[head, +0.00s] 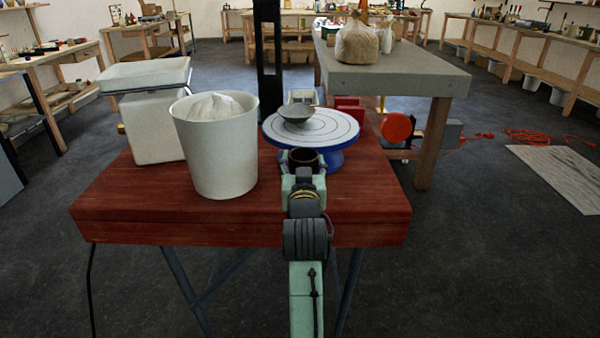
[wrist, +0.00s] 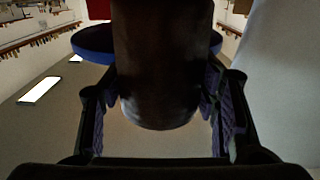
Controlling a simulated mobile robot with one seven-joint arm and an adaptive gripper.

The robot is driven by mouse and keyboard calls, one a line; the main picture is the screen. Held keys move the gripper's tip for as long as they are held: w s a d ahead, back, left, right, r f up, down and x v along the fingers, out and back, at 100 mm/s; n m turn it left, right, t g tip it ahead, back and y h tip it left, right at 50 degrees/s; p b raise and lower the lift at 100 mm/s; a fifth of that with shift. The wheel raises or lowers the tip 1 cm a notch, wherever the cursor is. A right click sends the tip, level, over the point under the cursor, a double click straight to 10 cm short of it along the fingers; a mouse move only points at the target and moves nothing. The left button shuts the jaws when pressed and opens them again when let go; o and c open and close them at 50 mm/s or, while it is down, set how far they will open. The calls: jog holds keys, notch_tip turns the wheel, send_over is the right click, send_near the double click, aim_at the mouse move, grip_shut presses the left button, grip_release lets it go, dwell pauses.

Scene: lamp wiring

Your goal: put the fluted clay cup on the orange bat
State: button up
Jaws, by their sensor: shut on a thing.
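A dark brown cup (head: 304,157) is between the fingers of my gripper (head: 303,172), in front of the banding wheel in the head view. The wrist view, which looks upside down, shows it large (wrist: 160,60) with a finger against each side. Its surface is too dark to make out any fluting. My gripper is shut on it. An orange disc (head: 397,127) stands low, right of the red table; I cannot tell whether it is the orange bat. The wheel's round top (head: 341,126) is white with dark rings and has a blue base.
A grey bowl (head: 295,113) sits on the wheel top. A tall white bucket (head: 217,150) and a white box-like thing (head: 151,127) stand left on the red table (head: 115,193). Red blocks (head: 348,104) lie behind the wheel. The table's right front is clear.

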jog(key=shift+a, duration=0.35)
jog(key=shift+f, duration=1.75)
jog(key=shift+f, duration=0.2)
jog(key=o, duration=1.4)
jog(key=shift+c, duration=0.2)
jog(key=shift+r, duration=0.1)
